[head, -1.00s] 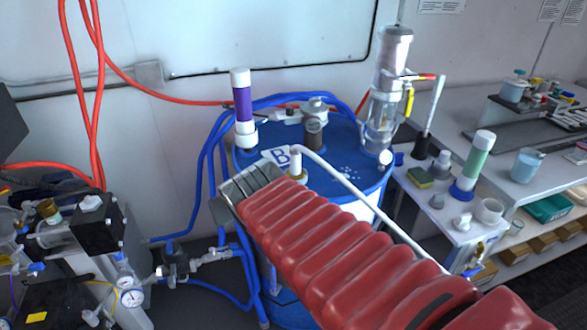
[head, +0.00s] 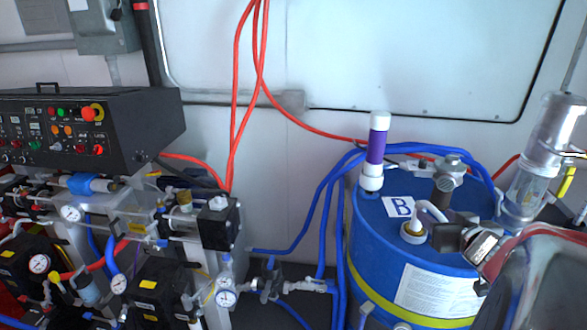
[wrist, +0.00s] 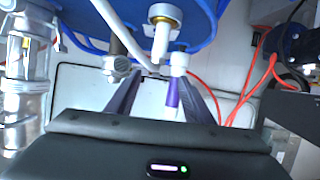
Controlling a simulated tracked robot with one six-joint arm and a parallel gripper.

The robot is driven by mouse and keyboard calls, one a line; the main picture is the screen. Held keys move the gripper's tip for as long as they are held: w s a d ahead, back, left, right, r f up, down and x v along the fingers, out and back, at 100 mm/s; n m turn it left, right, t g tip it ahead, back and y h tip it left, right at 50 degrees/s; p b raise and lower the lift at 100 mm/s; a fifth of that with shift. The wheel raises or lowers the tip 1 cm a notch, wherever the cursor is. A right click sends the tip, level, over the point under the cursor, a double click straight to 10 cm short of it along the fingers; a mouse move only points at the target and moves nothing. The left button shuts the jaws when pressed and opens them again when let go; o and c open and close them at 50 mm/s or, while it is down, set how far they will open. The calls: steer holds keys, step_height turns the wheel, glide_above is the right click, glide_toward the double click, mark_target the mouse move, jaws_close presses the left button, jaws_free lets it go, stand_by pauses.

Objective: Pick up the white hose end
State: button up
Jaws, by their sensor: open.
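The white hose end (head: 417,222) stands in the brass-collared fitting on top of the blue drum (head: 365,245), beside the "B" label. The hose bends over from there and passes behind my gripper (head: 450,238). In the wrist view, the white hose end (wrist: 160,42) comes out of the brass collar, and the hose (wrist: 116,32) runs off to the upper left. My gripper (wrist: 157,82) is open and empty, its fingers pointing toward the hose bend. The bend shows near the fingertips; I cannot tell whether it lies between them or beyond.
A purple-and-white cylinder (head: 376,152) stands at the drum's back left. A grey valve fitting (head: 447,176) rises close behind the hose. A clear pump column (head: 535,160) stands at the right. Blue hoses and the pump machine (head: 140,240) fill the left.

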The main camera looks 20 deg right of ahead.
steer(key=shift+s+d+f+y, duration=0.25)
steer(key=shift+s+f+y, duration=0.3)
steer(key=shift+s, duration=0.3)
steer(key=shift+w+f, duration=0.1)
steer(key=shift+w, duration=0.05)
steer(key=x, duration=0.8)
steer(key=shift+w+d+f, duration=0.15)
steer(key=shift+w+d, duration=0.05)
steer(key=shift+w, duration=0.05)
steer(key=shift+x, duration=2.45)
steer(key=shift+d, duration=0.1)
steer(key=shift+s, duration=0.1)
steer(key=shift+c, duration=0.5)
